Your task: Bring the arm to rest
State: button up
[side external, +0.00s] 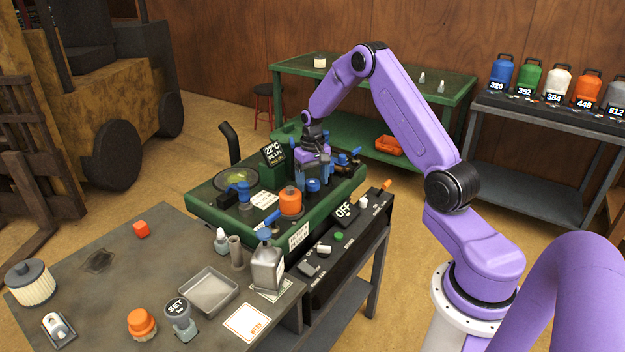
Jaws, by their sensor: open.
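My purple arm reaches from the right over the green machine deck (205,200). My gripper (313,180) points down among the parts on the deck. It is open; its fingertips are small and partly hidden, so I cannot tell whether they touch anything. A blue knob (313,185) sits right at the gripper. An orange cap (290,202) stands to the left of it. A blue-handled valve (243,192) and a round pan with yellowish content (236,179) are farther left. A small display reading 22°C (273,153) stands behind, left of the gripper.
A black control panel (335,235) reading OFF stands in front of the deck. The grey bench (180,262) holds a metal tray (208,291), a grey can (267,268), an orange cap (141,323) and a filter (30,283). Colored bottles (530,77) stand on the right shelf; a forklift (90,90) is at left.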

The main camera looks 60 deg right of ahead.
jog(key=n, duration=0.7)
jog(key=shift+n, duration=0.4)
jog(key=c, duration=1.3)
jog(key=shift+o, duration=0.2)
jog(key=m, duration=0.5)
jog(key=shift+m, duration=0.7)
